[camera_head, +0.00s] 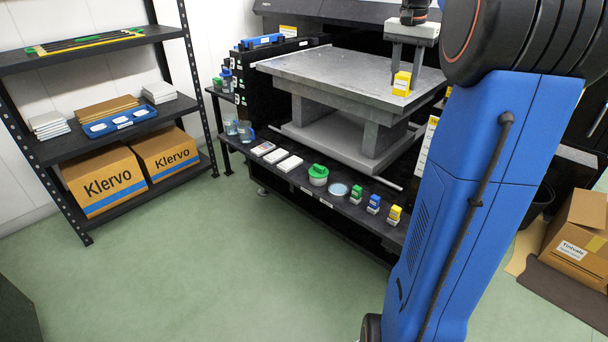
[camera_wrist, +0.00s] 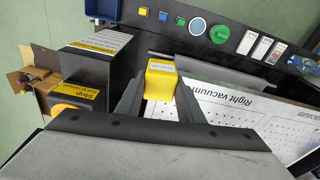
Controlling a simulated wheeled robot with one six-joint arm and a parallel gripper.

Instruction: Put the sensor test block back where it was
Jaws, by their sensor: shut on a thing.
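A yellow block (camera_head: 402,83) with a pale label is held between the fingers of my gripper (camera_head: 404,72). In the wrist view the same block (camera_wrist: 160,82) sits between the two dark fingers of my gripper (camera_wrist: 160,88). In the head view the block shows over the right part of the grey raised table (camera_head: 330,69). I cannot tell whether it touches the table top. No writing on the block is readable, so I cannot confirm it is the sensor test block.
A white perforated panel (camera_wrist: 250,115) and a black box (camera_wrist: 97,58) flank my gripper.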

